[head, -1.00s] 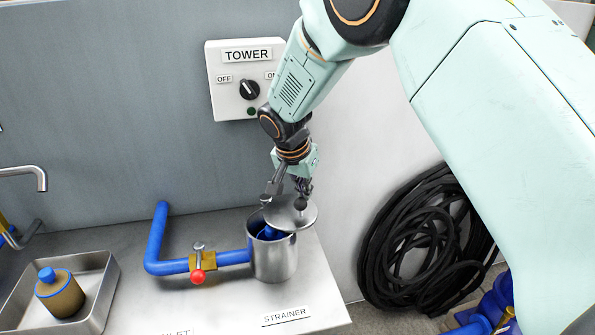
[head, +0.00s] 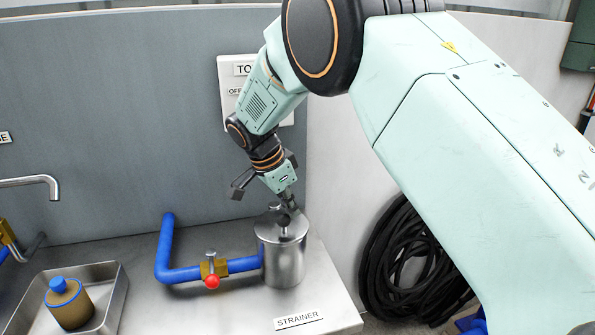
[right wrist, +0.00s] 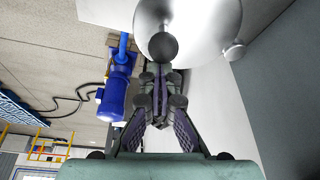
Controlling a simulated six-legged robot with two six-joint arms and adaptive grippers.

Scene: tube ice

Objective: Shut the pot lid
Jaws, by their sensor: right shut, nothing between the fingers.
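The steel pot (head: 284,265) stands upright on the bench behind the STRAINER label. Its round lid (head: 296,229) lies flat across the pot's mouth in the head view, and the inside of the pot is hidden. The lid also shows in the right wrist view (right wrist: 205,25), with a dark round knob (right wrist: 163,46) near the fingertips. My right gripper (head: 287,204) is shut and empty, just above the lid by the knob. I cannot tell whether it touches the knob. My left gripper is not in view.
A blue pipe (head: 166,245) with a red-knobbed valve (head: 212,281) joins the pot's left side. A tray (head: 118,300) holding a brown, blue-capped filter (head: 68,303) is at left. The TOWER switch box (head: 228,105) is behind my arm. Black hose (head: 372,265) hangs at right.

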